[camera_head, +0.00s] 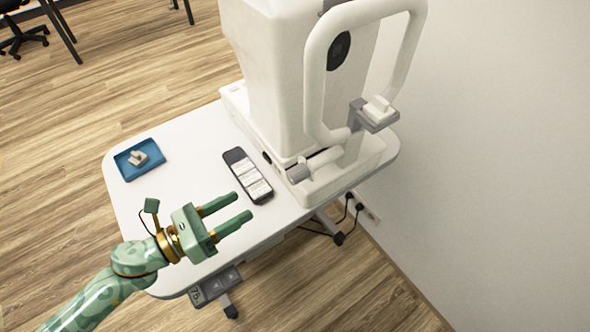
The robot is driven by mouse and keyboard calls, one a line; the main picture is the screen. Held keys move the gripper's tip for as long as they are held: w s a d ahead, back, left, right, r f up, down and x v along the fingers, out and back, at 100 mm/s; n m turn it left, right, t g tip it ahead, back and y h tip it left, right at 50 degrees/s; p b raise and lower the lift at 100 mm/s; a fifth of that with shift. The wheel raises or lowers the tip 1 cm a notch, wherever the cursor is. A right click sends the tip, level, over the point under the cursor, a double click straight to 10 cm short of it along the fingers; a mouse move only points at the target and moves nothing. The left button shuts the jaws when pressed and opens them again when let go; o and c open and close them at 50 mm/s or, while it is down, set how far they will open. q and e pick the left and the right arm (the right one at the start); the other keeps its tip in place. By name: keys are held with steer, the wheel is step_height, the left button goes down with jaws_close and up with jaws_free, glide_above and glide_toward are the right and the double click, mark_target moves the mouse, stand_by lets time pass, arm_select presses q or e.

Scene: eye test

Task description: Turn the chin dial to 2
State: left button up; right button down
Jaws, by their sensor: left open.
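The white eye test machine (281,70) stands at the back right of the white table. A white frame (318,75) on its right side carries a chin rest (378,110) with a grey base and a white top. A grey round knob (298,173), which looks like the chin dial, sits low at the near end of a white stub. Its markings are too small to read. My green left gripper (242,207) is open and empty over the table's near right edge, left of and nearer than the knob, apart from it. My right gripper is not in view.
A black handheld device with a lit list (248,175) lies between my left gripper and the machine. A blue tray (122,164) with a small pale object (138,157) is at the left. A grey button panel (215,286) hangs at the near edge. The wall (490,130) closes the right.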

mark_target(289, 178)
arm_select(q)
steer(key=x, duration=1.4)
steer(key=shift+f+p, duration=0.1)
steer(key=shift+p, duration=0.25)
steer(key=shift+c, duration=0.3)
steer(key=c, duration=0.9)
